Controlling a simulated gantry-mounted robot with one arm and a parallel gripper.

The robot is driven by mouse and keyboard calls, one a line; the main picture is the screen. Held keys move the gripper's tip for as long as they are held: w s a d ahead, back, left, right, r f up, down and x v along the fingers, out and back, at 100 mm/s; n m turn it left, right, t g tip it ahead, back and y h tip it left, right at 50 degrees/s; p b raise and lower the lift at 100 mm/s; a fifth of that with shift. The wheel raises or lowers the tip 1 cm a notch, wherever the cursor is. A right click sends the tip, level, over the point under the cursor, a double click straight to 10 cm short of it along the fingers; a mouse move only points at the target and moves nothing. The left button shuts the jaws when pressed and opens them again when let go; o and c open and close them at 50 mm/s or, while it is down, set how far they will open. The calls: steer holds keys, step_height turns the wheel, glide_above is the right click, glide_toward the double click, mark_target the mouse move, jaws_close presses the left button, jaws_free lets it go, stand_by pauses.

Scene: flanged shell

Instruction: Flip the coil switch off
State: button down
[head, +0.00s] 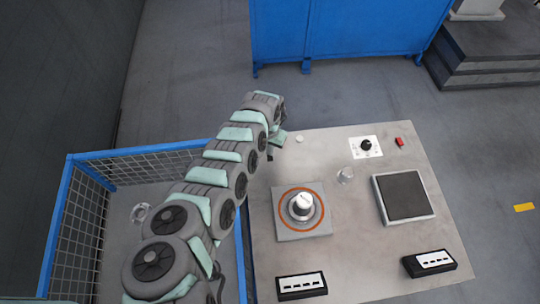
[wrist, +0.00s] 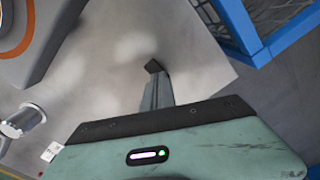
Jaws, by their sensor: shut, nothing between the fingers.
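No part is clearly marked as the coil switch. A small red switch-like part (head: 399,142) sits at the table's far right corner; its position is too small to read. A black knob on a white plate (head: 366,146) is left of it. A grey base with an orange ring (head: 285,222) carries a pale knobbed cylinder (head: 301,205) near the table's left middle. My gripper (head: 277,141) is over the table's far left edge, partly hidden by my arm, apart from these parts. In the wrist view my gripper (wrist: 153,68) is shut and empty above bare tabletop.
A black square pad (head: 403,196) and a clear glass (head: 345,175) stand on the right half. Two black slotted boxes (head: 301,285) (head: 430,262) lie at the near edge. A blue-framed mesh cage (head: 75,220) stands left. A small white disc (head: 299,138) lies near my gripper.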

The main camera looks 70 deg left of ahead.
steer(key=shift+f, duration=0.4)
steer(key=shift+r, duration=0.2)
step_height(320, 180, up, 7)
steer(key=p, duration=0.8)
steer(key=shift+f, duration=0.1)
stand_by(0.4)
